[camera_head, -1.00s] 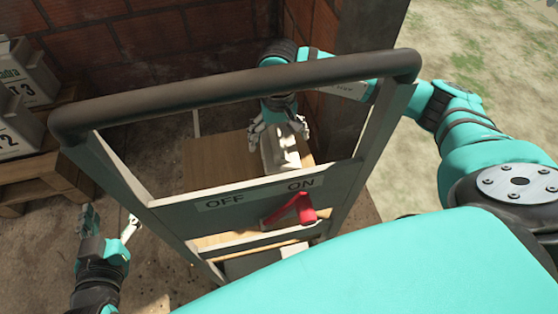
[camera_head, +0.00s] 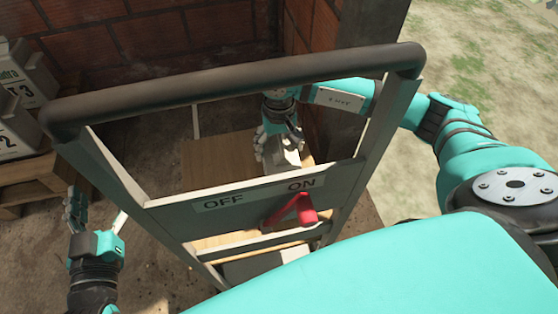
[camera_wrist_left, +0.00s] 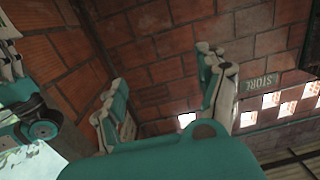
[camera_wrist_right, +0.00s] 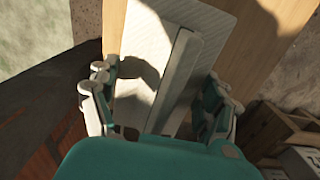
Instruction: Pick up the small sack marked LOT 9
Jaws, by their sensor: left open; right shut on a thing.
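A small pale sack (camera_head: 284,158) lies on a wooden board behind the grey frame; no LOT 9 marking is readable on it. In the right wrist view the sack (camera_wrist_right: 185,55) shows a woven surface and a raised ridge, partly in shadow. My right gripper (camera_head: 275,148) is over the sack, shut on it, with one finger at each side in the right wrist view (camera_wrist_right: 160,105). Whether the sack is clear of the board cannot be told. My left gripper (camera_head: 98,212) is open and empty, left of the frame; its fingers point at the brick wall in the left wrist view (camera_wrist_left: 165,105).
The grey frame (camera_head: 170,215) has a dark top bar, an OFF/ON plate and a red lever (camera_head: 300,210). The wooden board (camera_head: 215,165) is partly bare. Brick walls (camera_head: 160,40) rise behind.

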